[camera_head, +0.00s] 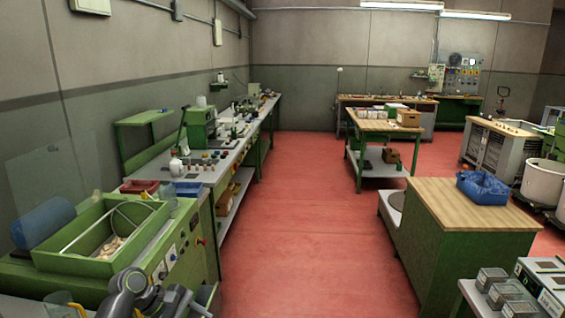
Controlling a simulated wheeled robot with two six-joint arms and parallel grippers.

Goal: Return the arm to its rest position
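Dark grey links of my arm (135,292) rise from the bottom edge at the lower left, in front of the green machine. I see no gripper fingers on this arm, so what it holds, if anything, is hidden. No part of my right arm or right gripper shows. Pale pieces that look like cork stoppers (110,246) lie in the open green hopper (60,262) of the machine just beyond my arm.
A long workbench (196,172) with small parts and a green press (201,127) runs along the left wall. A red tray (139,186) sits near the machine. The red floor (300,240) between is clear.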

